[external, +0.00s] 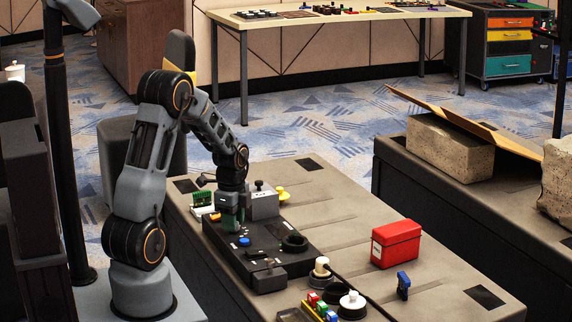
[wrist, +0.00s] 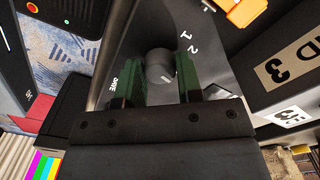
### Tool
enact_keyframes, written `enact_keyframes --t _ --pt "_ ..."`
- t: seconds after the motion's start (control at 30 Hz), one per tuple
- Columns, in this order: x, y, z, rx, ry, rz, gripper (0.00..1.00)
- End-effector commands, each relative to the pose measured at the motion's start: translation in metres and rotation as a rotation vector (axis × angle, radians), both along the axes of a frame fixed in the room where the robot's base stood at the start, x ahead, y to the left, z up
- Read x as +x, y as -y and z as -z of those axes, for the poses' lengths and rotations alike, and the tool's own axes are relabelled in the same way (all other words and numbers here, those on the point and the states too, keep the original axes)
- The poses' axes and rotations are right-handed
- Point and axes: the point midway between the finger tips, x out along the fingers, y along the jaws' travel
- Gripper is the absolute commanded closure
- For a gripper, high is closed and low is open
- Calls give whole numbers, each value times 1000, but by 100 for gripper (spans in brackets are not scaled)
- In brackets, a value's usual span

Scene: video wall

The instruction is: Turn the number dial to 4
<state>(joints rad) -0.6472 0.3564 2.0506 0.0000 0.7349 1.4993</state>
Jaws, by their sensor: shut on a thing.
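The number dial is a dark grey round knob (wrist: 159,66) on a black control panel in the wrist view. The white numbers 1 and 2 (wrist: 190,42) show up and right of it; no 4 is visible. A small light mark shows on the knob's near side. My gripper (wrist: 156,75) is shut on the knob, with a green finger on each side. In the external view, my gripper (external: 231,222) points down at the left part of the black panel (external: 262,249). It hides the dial there.
A blue button (external: 244,242) and a dark round part (external: 294,242) stand on the panel. A grey box with a black knob (external: 264,202) sits close behind my gripper. A red box (external: 396,243) and a coloured button block (external: 321,306) stand farther right on the bench.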

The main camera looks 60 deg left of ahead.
Motion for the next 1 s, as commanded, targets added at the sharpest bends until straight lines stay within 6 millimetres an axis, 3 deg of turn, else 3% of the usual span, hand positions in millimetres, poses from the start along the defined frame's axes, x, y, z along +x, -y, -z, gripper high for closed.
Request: enact_keyframes --t 0.2,0.23,0.47,0.77,1.0 --pt "0 0 -1 1 2 -1 90" --pt "0 0 -1 1 2 -1 64" --pt "0 0 0 1 1 -1 42" --pt "0 0 -3 1 2 -1 41" --pt "1 -1 -38 4 6 -1 41"
